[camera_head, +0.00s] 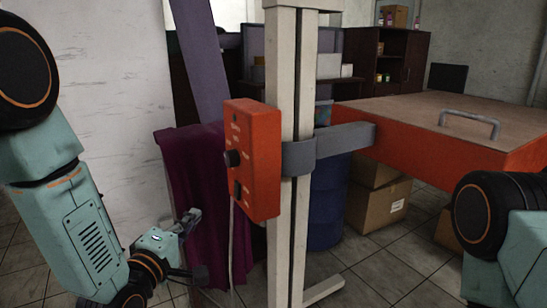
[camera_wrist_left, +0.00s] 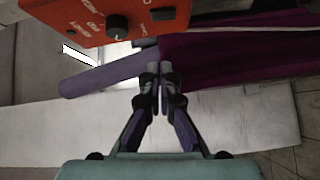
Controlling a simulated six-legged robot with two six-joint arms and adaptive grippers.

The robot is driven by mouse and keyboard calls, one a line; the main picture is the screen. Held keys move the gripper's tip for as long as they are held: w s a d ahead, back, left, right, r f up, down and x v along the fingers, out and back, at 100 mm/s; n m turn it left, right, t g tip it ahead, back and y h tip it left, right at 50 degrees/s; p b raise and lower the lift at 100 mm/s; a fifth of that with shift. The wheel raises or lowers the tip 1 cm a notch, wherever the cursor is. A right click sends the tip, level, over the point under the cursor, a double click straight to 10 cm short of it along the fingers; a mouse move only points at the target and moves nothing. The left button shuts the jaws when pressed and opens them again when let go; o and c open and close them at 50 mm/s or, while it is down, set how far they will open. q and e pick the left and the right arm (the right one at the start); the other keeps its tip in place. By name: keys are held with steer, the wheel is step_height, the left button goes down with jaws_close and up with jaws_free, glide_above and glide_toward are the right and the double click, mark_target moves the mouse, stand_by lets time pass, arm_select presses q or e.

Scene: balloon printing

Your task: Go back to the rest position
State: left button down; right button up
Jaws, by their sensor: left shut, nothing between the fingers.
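My left gripper (camera_head: 189,222) is low in the head view, left of and below the red control box (camera_head: 252,160), and apart from it. In the left wrist view its two fingers (camera_wrist_left: 160,70) meet at the tips, shut with nothing between them. The control box, with black knobs and switches on its face, is fixed to a pale upright post (camera_head: 290,120). It also shows at the top of the left wrist view (camera_wrist_left: 105,20). My right arm shows only in part at the right edge of the head view; its gripper is out of view.
A red press with a wooden top and grey handle (camera_head: 400,150) stands at the right, joined to the post by a grey bracket. A purple cloth (camera_head: 205,190) hangs behind my left gripper. A blue barrel (camera_head: 327,205) and cardboard boxes (camera_head: 378,200) stand behind the post.

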arm_select(q)
steer(key=s+a+f+m+g+y, duration=0.1)
steer(key=s+f+m+g, duration=0.5)
steer(key=f, duration=0.4)
steer(key=s+a+f+m+g+y, duration=0.15)
steer(key=s+f+m+g, duration=0.3)
steer(key=s+f, duration=0.5)
steer(key=s+f+m+g, duration=0.1)
steer(key=s+f+g, duration=0.2)
steer(key=s+f, duration=0.3)
steer(key=s+f+m+g, duration=0.2)
steer(key=s+f+g, duration=0.2)
steer(key=s, duration=1.2)
steer(key=shift+d+f+y, duration=0.15)
steer(key=shift+f+y, duration=0.3)
steer(key=shift+f, duration=0.45)
